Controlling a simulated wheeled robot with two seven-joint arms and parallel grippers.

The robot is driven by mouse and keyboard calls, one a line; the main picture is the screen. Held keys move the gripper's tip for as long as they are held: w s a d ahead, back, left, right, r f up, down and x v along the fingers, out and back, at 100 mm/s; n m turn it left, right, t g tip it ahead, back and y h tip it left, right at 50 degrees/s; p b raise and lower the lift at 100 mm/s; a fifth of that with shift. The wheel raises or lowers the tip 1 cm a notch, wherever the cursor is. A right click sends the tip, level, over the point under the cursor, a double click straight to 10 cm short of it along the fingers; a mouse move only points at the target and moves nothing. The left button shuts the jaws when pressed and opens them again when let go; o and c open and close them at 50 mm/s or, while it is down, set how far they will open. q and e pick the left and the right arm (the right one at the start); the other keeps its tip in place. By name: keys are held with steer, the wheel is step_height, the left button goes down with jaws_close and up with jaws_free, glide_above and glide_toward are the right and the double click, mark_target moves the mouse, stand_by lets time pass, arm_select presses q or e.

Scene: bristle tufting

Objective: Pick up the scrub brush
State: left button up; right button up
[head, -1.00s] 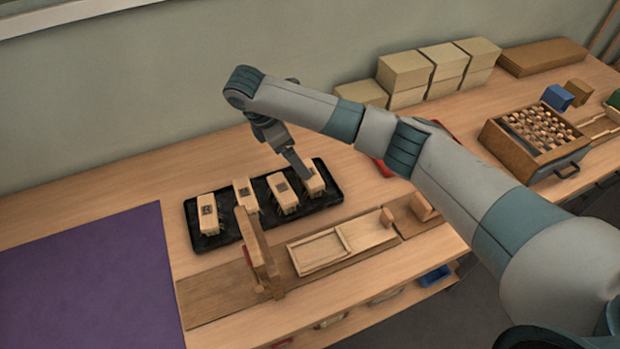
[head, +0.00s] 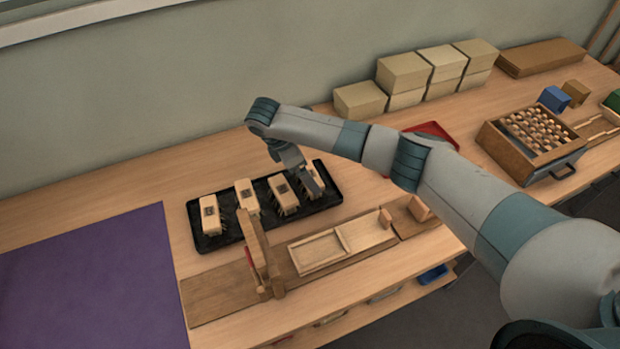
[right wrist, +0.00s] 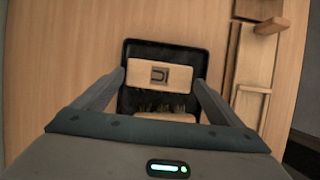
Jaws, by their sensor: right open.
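A black tray (head: 232,234) on the bench holds a row of wooden scrub brushes, each with a dark square mark on top. The rightmost scrub brush (head: 318,177) is partly hidden behind my right gripper (head: 309,186), which is above that end of the tray. In the right wrist view, a brush (right wrist: 142,77) lies between the two open fingers (right wrist: 160,82), one near each end of its block. No grip on it shows. A second brush (right wrist: 165,117) shows bristles and is partly hidden by the gripper body. My left gripper is not in view.
In front of the tray stands a wooden fixture (head: 254,245) with an upright post, beside a shallow wooden frame (head: 318,252). A purple mat (head: 90,285) lies left. Boxes (head: 403,72), a red tray (head: 432,131) and a peg-filled wooden box (head: 530,135) are right.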

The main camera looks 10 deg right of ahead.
steer(key=shift+d+f+p, duration=0.2)
steer(key=shift+f+p, duration=0.1)
steer(key=shift+f, duration=0.05)
steer(key=shift+p+x, duration=0.4)
steer(key=shift+x, duration=1.45)
steer(key=shift+a, duration=0.1)
steer(key=shift+c, duration=0.3)
steer(key=c, duration=0.7)
steer(key=shift+w+r, duration=0.1)
